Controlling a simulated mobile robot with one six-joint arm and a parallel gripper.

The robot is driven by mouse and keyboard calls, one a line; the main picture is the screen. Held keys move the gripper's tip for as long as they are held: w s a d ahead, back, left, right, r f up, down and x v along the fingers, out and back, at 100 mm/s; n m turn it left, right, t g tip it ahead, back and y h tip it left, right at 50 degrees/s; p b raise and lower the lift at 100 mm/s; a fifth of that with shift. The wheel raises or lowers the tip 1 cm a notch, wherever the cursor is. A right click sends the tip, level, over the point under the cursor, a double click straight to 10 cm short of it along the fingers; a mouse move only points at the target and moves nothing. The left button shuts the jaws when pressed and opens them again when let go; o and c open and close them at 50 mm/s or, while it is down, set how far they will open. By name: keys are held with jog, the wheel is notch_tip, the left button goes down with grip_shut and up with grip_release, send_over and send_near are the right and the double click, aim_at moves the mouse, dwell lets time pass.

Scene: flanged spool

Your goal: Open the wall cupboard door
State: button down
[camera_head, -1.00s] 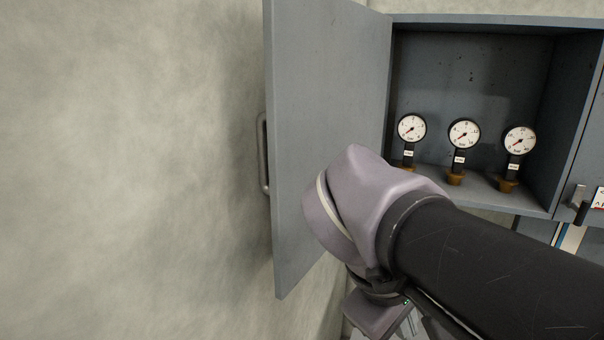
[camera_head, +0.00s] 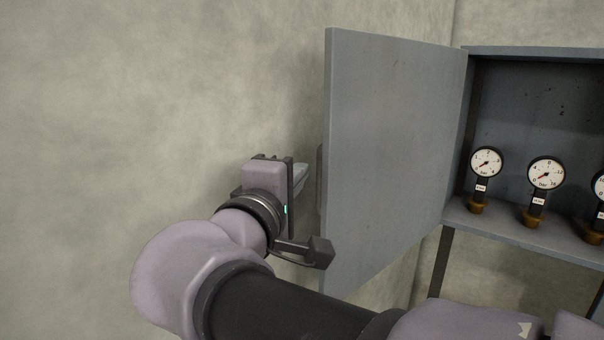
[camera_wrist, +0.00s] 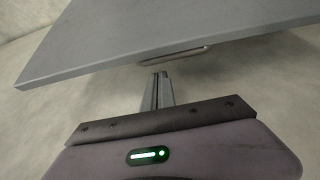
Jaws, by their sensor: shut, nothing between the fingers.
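The wall cupboard door (camera_head: 388,150) is a flat grey panel standing wide open, swung out to the left of the cupboard (camera_head: 530,125). Its bar handle (camera_head: 320,180) is on the outer face at the free edge, mostly hidden behind the door edge and also visible in the wrist view (camera_wrist: 176,57). My gripper (camera_head: 302,174) is to the left of the door's free edge, beside the outer face and near the handle. In the wrist view its fingers (camera_wrist: 161,75) are together, empty, and apart from the handle.
Gauges with white dials (camera_head: 487,163) on brass fittings stand on the cupboard floor. A plain plaster wall (camera_head: 130,110) fills the left side, with free room between it and the door. A dark upright leg (camera_head: 440,262) is under the cupboard.

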jog(key=x, duration=0.4)
jog(key=shift+w+p, duration=0.3)
jog(key=shift+p, duration=0.1)
jog(key=shift+d+f, duration=0.1)
